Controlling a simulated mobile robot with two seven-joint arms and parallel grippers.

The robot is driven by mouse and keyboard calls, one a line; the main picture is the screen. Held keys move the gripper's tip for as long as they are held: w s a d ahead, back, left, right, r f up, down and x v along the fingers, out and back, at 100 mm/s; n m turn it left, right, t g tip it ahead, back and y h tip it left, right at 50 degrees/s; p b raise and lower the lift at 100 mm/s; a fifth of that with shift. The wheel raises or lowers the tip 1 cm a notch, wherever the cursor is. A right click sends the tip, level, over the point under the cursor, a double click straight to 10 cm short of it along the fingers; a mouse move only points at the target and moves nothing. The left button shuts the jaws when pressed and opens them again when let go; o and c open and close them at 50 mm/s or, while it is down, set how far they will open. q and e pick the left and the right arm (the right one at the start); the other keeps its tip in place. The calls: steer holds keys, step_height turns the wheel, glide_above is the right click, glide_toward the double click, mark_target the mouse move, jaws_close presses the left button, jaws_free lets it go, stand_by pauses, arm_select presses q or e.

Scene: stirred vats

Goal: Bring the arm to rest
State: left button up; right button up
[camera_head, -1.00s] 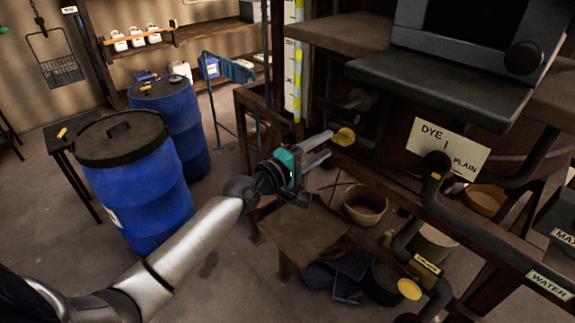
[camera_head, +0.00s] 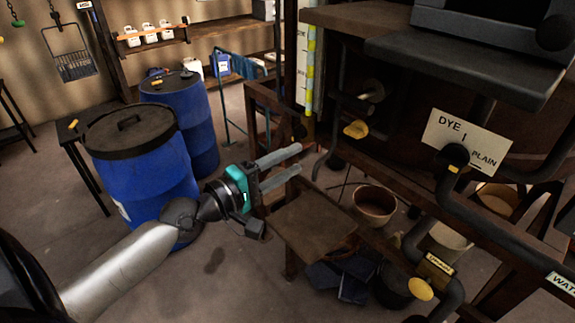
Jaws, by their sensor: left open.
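My left arm (camera_head: 125,270) comes in from the lower left. Its gripper (camera_head: 299,160) is open and empty, its two grey fingers pointing right and slightly up. The gripper is in front of the wooden frame of the vat stand and appears over the low wooden table (camera_head: 312,228). A yellow valve handle (camera_head: 356,129) is to the right of the fingertips, clear of them. My right gripper is not in view.
Two blue barrels (camera_head: 152,177) stand at the left, near the arm. A sign reading DYE 1 PLAIN (camera_head: 467,139) and dark pipes are at the right. A bowl (camera_head: 375,205) sits below the stand. Open floor (camera_head: 52,225) lies at the left.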

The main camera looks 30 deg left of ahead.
arm_select(q)
steer(key=shift+s, duration=0.1)
stand_by(0.5)
steer(key=a+f+m+g+y+b, duration=0.1)
steer(key=a+f+y+b, duration=0.15)
steer(key=f, duration=0.85)
steer(key=a+f+g+y+b, duration=0.2)
steer(key=a+f, duration=0.1)
steer(key=f, duration=0.7)
steer(key=s+f+m+g+y+b, duration=0.15)
steer(key=s+f, duration=0.35)
steer(key=f, duration=0.7)
steer(key=s+f+m+g+b, duration=0.3)
steer(key=s+f, duration=0.1)
steer(key=f, duration=0.8)
steer(key=s+d+f+m+g+b, duration=0.2)
steer(key=s+d+f+m+b, duration=0.1)
steer(key=s+f, duration=0.6)
steer(key=s+d+f+m+g+b, duration=0.2)
steer(key=s+d+f+m+g, duration=0.1)
steer(key=s+f, duration=0.6)
steer(key=s+d+f+m+g+b, duration=0.3)
steer(key=s+d+f+m, duration=0.1)
steer(key=s+f, duration=0.6)
steer(key=shift+s+d+m+b, duration=0.35)
steer(key=shift+s+m, duration=0.3)
steer(key=shift+s, duration=0.4)
